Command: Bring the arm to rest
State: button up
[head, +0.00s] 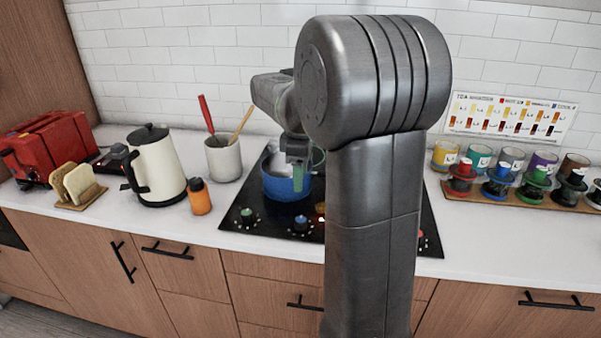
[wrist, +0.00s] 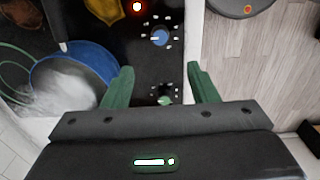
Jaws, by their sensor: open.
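My gripper (wrist: 161,88) is open and empty in the wrist view, its two green fingers apart above the cooktop's front edge and knobs. In the head view my gripper is partly hidden behind my arm, and one green finger shows in front of the blue pot. The blue pot (head: 287,183) sits on the black cooktop (head: 250,205). In the wrist view the pot (wrist: 75,66) lies left of my fingers, with whitish contents that look like water or steam. My arm is raised and reaches over the counter toward the cooktop.
A cream kettle (head: 160,170), an orange bottle (head: 199,198), a utensil crock (head: 223,158), a bread rack (head: 78,186) and a red toaster (head: 45,148) stand left. The counter (head: 480,230) before the tray is clear.

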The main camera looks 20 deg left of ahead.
aim_at(301, 219)
jog(key=shift+f, duration=0.15)
notch_tip(301, 219, down, 14)
jog(key=shift+r, duration=0.15)
dwell(0.5)
jog(key=shift+r, duration=0.1)
